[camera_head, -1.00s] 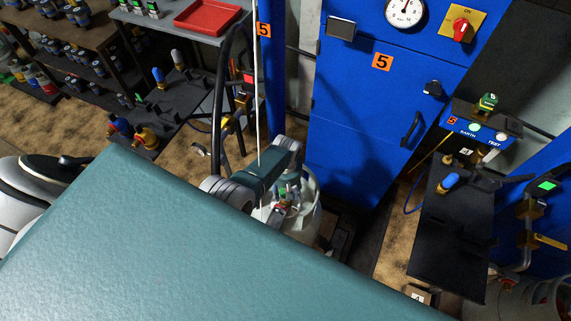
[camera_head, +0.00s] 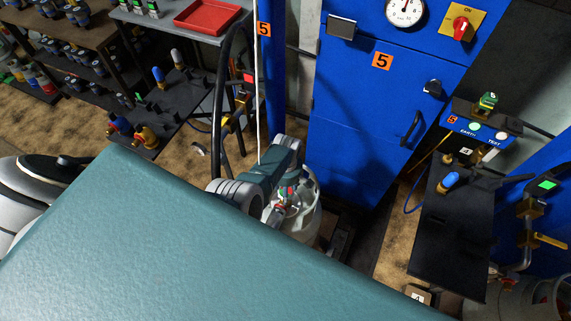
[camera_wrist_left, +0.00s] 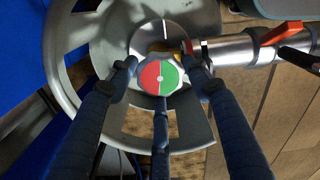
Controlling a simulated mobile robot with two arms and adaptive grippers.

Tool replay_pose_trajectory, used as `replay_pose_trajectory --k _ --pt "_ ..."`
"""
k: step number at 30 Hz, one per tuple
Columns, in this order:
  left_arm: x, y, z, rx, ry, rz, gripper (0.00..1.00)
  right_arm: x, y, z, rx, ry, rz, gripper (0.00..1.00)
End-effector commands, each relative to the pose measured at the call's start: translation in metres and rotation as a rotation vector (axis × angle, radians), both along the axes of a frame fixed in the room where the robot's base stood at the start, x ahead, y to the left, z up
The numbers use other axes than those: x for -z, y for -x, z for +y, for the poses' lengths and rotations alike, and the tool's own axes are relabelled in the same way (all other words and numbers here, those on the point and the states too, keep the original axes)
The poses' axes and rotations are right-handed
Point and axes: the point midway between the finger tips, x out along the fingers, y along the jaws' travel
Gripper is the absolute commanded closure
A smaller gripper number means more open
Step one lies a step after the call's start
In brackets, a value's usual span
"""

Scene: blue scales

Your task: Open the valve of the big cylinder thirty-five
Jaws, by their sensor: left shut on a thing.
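The big cylinder (camera_head: 305,220) is pale grey and stands on the floor before the blue cabinet, partly hidden by my arm. No number is readable on it. In the left wrist view its collar (camera_wrist_left: 60,75) curves around the valve (camera_wrist_left: 159,79), whose round top is half red and half green. My left gripper (camera_wrist_left: 160,85) has its dark fingers closed around the valve from several sides. In the head view this gripper (camera_head: 284,200) is small and partly hidden at the cylinder's top. My right gripper is not in view.
A metal pipe (camera_wrist_left: 235,50) with an orange lever (camera_wrist_left: 281,33) runs beside the valve. The blue cabinet (camera_head: 360,110) marked 5 stands behind the cylinder. Black benches stand left (camera_head: 175,95) and right (camera_head: 450,240). My large teal body part covers the lower foreground.

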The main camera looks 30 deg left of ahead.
Motion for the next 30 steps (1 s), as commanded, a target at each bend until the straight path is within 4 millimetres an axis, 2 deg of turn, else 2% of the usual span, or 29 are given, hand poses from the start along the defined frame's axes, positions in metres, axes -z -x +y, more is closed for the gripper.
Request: replay_pose_trajectory --k 1,10,23,24,27,30 --pt "0.0042 0.0054 -0.0119 -0.021 0.02 0.01 0.77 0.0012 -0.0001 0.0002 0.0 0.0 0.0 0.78" --pt "0.0035 0.0035 -0.0113 -0.097 0.018 0.007 0.77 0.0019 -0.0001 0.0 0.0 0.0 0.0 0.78" --pt "0.0026 0.0014 -0.011 -0.104 0.017 0.002 0.77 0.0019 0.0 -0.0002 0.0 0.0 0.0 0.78" --pt "0.0025 0.0013 -0.0109 -0.103 0.018 0.002 0.47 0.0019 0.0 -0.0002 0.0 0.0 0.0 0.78" --pt "0.0022 0.0008 -0.0101 -0.103 0.016 0.001 0.32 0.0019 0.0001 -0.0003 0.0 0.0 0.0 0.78" --pt "0.0014 0.0 -0.0083 -0.103 0.013 0.0 0.32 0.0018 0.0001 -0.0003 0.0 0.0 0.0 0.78"
